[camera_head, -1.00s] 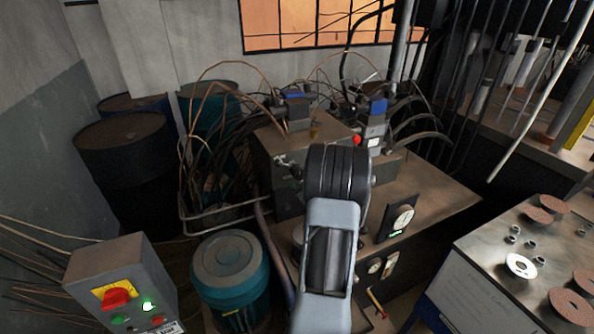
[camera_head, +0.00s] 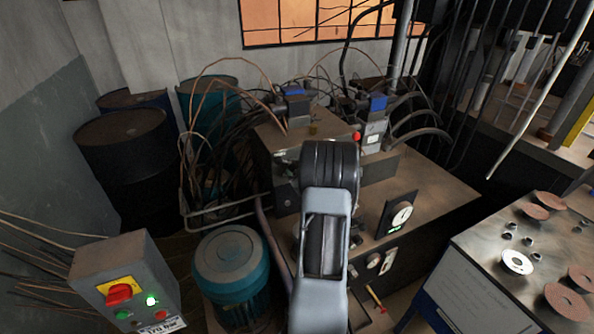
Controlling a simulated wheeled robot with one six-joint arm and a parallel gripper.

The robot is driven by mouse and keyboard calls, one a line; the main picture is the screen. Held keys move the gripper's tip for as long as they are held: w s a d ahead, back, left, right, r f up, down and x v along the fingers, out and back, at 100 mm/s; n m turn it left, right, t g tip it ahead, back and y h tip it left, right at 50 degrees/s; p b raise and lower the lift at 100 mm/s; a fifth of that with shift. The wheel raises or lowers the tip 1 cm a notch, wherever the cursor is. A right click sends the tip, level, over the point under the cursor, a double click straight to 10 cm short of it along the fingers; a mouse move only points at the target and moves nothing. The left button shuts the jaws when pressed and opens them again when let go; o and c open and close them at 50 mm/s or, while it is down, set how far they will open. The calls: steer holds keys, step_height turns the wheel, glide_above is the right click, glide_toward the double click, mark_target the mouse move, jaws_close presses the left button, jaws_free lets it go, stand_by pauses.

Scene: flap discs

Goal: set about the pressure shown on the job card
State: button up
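A card (camera_head: 163,326) at the foot of the grey control box seems to read "70 bar"; the frame's lower edge cuts it. A dial gauge (camera_head: 402,214) on a dark plate with a small green readout stands on the machine's top; its value is too small to read. A red knob (camera_head: 357,136) sits on the valve stack at the back. My arm rises through the middle of the view and covers part of the machine's block. My gripper does not show, and what lies behind the arm is hidden.
The control box (camera_head: 122,272) has a red switch on a yellow plate and a lit green lamp. A teal motor (camera_head: 231,267) stands left of my arm. Another gauge (camera_head: 374,261) is on the machine's front. A bench (camera_head: 470,248) with discs and nuts is at right. Hoses crowd the back.

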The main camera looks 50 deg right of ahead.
steer(key=c, duration=0.5)
steer(key=shift+m+b, duration=0.3)
steer(key=shift+f+m+b, duration=0.15)
steer(key=shift+m+b, duration=0.65)
steer(key=shift+m, duration=0.1)
steer(key=m+b, duration=0.1)
steer(key=m, duration=0.2)
steer(key=shift+m+b, duration=0.3)
steer(key=shift+m, duration=0.1)
steer(key=m, duration=0.3)
steer(key=shift+m+b, duration=0.3)
steer(key=shift+a+m, duration=0.1)
steer(key=shift+m, duration=1.9)
